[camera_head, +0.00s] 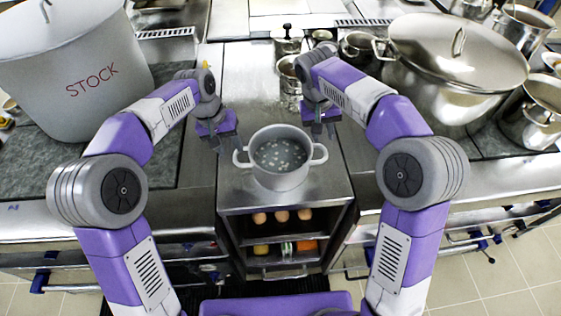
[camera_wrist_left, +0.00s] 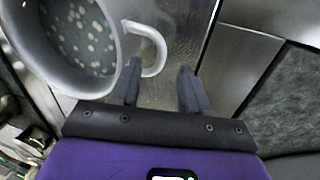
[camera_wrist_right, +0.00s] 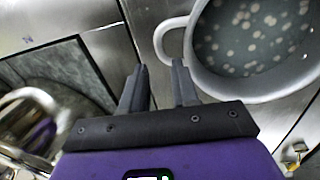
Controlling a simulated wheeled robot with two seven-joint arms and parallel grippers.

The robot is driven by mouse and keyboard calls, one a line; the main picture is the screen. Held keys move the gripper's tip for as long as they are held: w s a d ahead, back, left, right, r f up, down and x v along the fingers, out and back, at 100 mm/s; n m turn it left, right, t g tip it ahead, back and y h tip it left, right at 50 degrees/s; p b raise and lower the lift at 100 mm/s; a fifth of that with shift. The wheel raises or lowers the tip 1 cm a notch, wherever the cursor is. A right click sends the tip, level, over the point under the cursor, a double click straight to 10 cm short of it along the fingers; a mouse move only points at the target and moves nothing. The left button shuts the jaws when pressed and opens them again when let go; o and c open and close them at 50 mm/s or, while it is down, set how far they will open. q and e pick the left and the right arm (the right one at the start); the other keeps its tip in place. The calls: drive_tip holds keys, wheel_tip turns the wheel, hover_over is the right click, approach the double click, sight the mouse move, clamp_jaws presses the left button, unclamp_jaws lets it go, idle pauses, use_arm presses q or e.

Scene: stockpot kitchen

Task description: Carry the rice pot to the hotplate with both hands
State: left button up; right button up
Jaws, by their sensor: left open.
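The rice pot (camera_head: 281,177) is a grey two-handled pot with pale bits in dark liquid, standing upright on the steel counter between my grippers. My left gripper (camera_head: 224,142) is open beside the pot's left handle (camera_head: 241,158); the left wrist view shows the handle (camera_wrist_left: 155,45) just ahead of its fingers, apparently not clasped. My right gripper (camera_head: 323,132) is open near the right handle (camera_head: 320,154), which shows ahead of its fingers in the right wrist view (camera_wrist_right: 165,40). Dark mottled slabs lie at left (camera_head: 50,170) and right (camera_head: 490,146); I cannot tell which is the hotplate.
A large pot marked STOCK (camera_head: 95,90) stands at left. A big lidded steel pot (camera_head: 455,60) stands at right, with smaller pots beside it. Metal canisters (camera_head: 289,75) stand behind the rice pot. Below it is an open shelf (camera_head: 285,238) with eggs and other food.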

sight(235, 156)
use_arm(q)
drive_tip(key=shift+d+f, duration=0.25)
drive_tip(key=shift+f, duration=1)
drive_tip(key=shift+d+f, duration=0.2)
drive_tip(key=shift+f, duration=1.05)
drive_tip(key=shift+d+f, duration=0.25)
drive_tip(key=shift+f, duration=1)
use_arm(e)
drive_tip(key=shift+d+f, duration=0.25)
drive_tip(key=shift+f, duration=1)
drive_tip(key=shift+d+f, duration=0.25)
drive_tip(key=shift+f, duration=0.95)
drive_tip(key=shift+d+f, duration=0.25)
drive_tip(key=shift+f, duration=1)
use_arm(q)
drive_tip(key=shift+c, duration=0.4)
use_arm(e)
drive_tip(key=shift+c, duration=0.3)
use_arm(q)
drive_tip(key=c, duration=0.5)
use_arm(e)
clamp_jaws()
use_arm(q)
clamp_jaws()
drive_tip(key=shift+r, duration=0.1)
use_arm(e)
drive_tip(key=shift+w+r, duration=0.1)
drive_tip(key=shift+w, duration=0.05)
